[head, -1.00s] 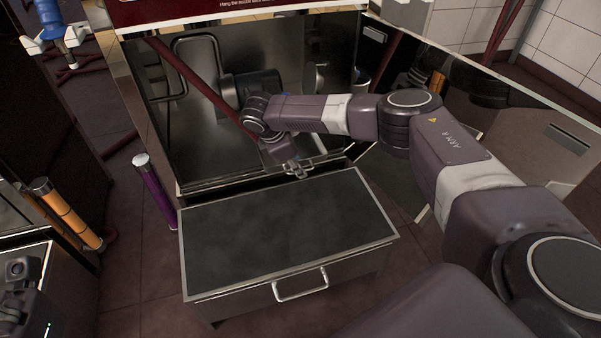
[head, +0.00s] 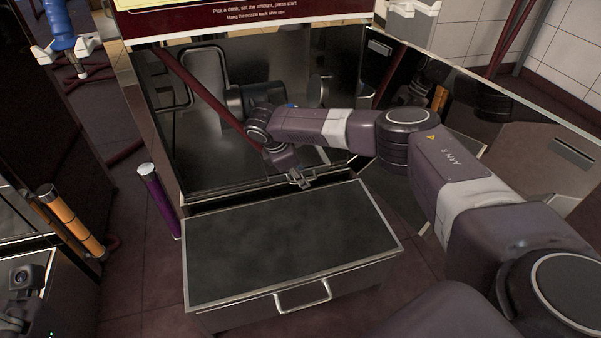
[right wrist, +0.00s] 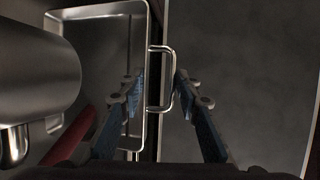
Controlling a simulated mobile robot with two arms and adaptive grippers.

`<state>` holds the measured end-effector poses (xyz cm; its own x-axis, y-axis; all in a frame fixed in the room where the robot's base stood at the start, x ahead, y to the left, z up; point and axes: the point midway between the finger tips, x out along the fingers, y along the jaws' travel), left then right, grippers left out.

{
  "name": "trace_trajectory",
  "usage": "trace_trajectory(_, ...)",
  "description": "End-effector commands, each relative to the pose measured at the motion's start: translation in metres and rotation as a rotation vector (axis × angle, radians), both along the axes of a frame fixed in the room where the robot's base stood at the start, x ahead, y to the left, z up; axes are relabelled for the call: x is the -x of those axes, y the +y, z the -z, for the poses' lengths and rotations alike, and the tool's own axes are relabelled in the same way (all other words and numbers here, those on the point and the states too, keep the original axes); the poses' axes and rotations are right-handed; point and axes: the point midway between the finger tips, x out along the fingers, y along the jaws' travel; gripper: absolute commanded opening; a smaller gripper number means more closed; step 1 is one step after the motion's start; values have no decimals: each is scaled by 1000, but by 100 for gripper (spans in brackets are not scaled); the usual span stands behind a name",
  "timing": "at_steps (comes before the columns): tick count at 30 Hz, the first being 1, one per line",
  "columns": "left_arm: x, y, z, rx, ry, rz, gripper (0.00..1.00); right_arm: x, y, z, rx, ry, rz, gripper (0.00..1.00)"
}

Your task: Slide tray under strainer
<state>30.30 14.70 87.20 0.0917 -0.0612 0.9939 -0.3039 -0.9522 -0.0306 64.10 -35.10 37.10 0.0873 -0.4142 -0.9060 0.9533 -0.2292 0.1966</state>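A shallow metal tray (right wrist: 112,18) with a bright rim shows in the right wrist view, inside the machine's recess. A wire handle (right wrist: 165,105) sticks out from its edge. My right gripper (right wrist: 158,80) is open, with one blue-padded finger on each side of the handle's outer bar. A gap shows between the fingers and the bar. In the head view my right gripper (head: 301,180) is at the recess's front edge, just beyond the dark-topped box. I cannot make out the strainer for sure. My left gripper is not in view.
The low dark-topped box (head: 290,240) has a front handle (head: 303,296) and a clear top. A metal cylinder (right wrist: 38,75) with a spout overhangs the tray. A dark red tube (head: 203,92) crosses the recess. Purple (head: 158,200) and orange (head: 70,222) posts stand left.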

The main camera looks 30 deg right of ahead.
Motion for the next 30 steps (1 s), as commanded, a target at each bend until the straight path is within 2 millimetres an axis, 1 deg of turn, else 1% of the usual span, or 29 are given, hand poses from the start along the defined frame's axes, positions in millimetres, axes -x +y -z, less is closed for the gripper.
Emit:
trace_trajectory(1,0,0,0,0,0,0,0,0,0,0,0,-1,0,38)
trace_trajectory(4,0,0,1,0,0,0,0,0,0,0,0,0,0,49)
trace_trajectory(12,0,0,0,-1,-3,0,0,1,0,1,0,2,0,49)
trace_trajectory(16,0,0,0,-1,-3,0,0,1,3,-6,-1,2,0,49)
trace_trajectory(20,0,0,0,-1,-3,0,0,2,12,-26,-3,0,-2,49)
trace_trajectory(24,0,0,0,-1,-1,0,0,5,25,-54,-2,-2,-2,49)
trace_trajectory(30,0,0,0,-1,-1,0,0,8,41,-89,-1,-2,-2,49)
